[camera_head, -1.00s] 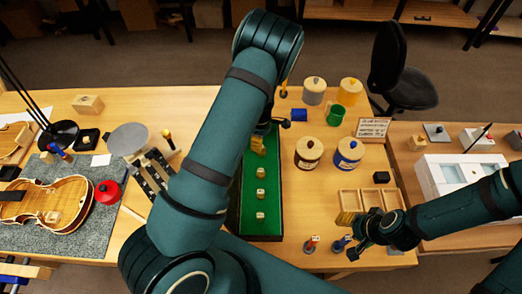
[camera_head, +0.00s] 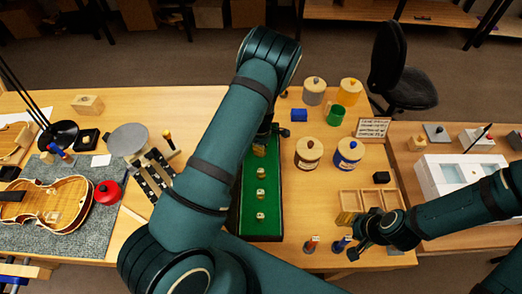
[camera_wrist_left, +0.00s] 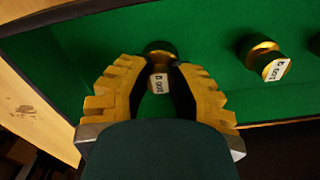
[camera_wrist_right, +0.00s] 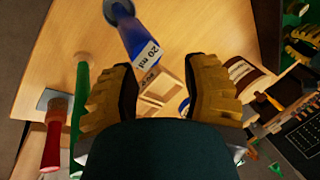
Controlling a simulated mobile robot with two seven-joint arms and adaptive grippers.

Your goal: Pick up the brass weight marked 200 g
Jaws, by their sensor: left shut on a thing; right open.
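Several small brass weights stand in a line on the green-lined tray (camera_head: 262,228). A brass weight (camera_wrist_left: 160,49) with a white label is between the fingertips of my left gripper (camera_wrist_left: 158,82), which is shut on it. Its label is upside down and too blurred to read surely. A second labelled brass weight (camera_wrist_left: 262,56) stands apart to its right in the left wrist view. In the head view my left forearm hides part of the tray, and the held weight cannot be told clearly. My right gripper (camera_wrist_right: 165,92) is open and empty.
A blue-handled piece marked 20 ml (camera_wrist_right: 135,38) is beyond the right fingers. A compartmented wooden box (camera_head: 371,196) lies near my right gripper. Brown-lidded (camera_head: 308,150) and blue-labelled (camera_head: 348,152) jars stand right of the tray. A violin (camera_head: 45,203) lies at left.

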